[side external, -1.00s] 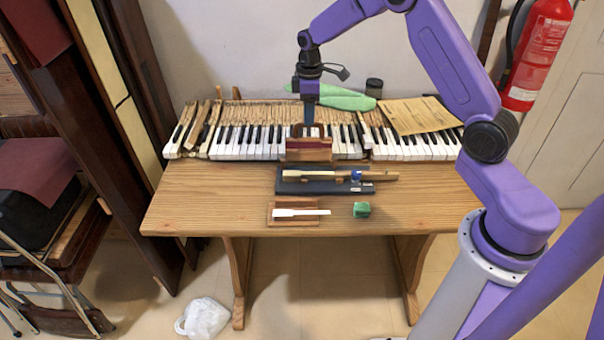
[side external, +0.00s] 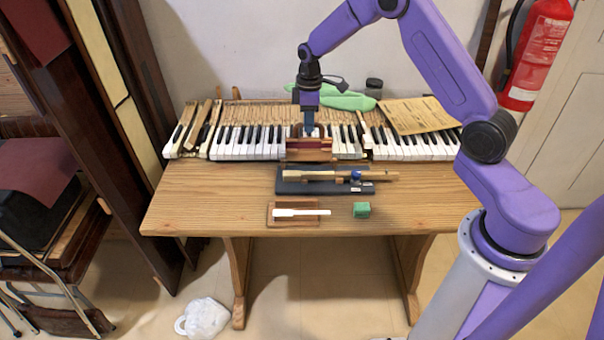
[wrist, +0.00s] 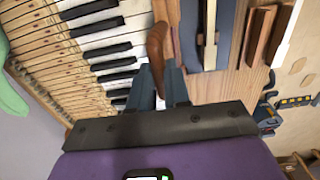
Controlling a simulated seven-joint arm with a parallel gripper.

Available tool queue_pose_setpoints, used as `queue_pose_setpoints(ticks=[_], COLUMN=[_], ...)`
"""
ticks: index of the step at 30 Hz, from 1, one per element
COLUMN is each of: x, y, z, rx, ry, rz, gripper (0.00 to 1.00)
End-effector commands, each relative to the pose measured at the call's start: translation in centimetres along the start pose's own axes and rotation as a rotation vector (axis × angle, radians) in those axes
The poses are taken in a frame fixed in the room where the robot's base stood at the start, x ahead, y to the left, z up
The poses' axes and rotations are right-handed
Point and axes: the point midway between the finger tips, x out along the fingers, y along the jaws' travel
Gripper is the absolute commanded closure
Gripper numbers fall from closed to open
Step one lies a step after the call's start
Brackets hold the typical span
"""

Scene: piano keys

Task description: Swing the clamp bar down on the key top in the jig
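The jig is a dark blue base (side external: 288,187) near the table's middle, with a long wooden key (side external: 325,175) lying along it and a blue knob (side external: 356,175). In the wrist view the base (wrist: 221,50) carries a pale strip (wrist: 210,30). I cannot make out the clamp bar for certain. Behind the jig stands a reddish-brown wooden piece (side external: 308,150) in front of the piano keys. My gripper (side external: 309,134) is down at its top. In the wrist view its two fingers (wrist: 162,90) lie either side of a rounded brown handle (wrist: 157,45); whether they press on it is unclear.
Piano keys (side external: 240,145) run along the back, with a green cloth (side external: 345,100) and yellowed paper (side external: 417,115) behind. The table's front corners are bare.

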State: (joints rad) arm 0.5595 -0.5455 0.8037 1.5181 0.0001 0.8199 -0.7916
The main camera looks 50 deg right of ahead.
Motion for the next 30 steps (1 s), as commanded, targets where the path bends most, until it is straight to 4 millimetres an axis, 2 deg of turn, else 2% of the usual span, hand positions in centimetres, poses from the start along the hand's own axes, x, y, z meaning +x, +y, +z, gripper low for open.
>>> queue_pose_setpoints(ticks=[19,30], x=[-0.5,-0.6], y=[-2.2,-2.4], z=[0.0,0.0], rx=[-0.002,-0.001], ry=[-0.001,-0.001], rz=[-0.001,-0.001], gripper=[0.95,0.95])
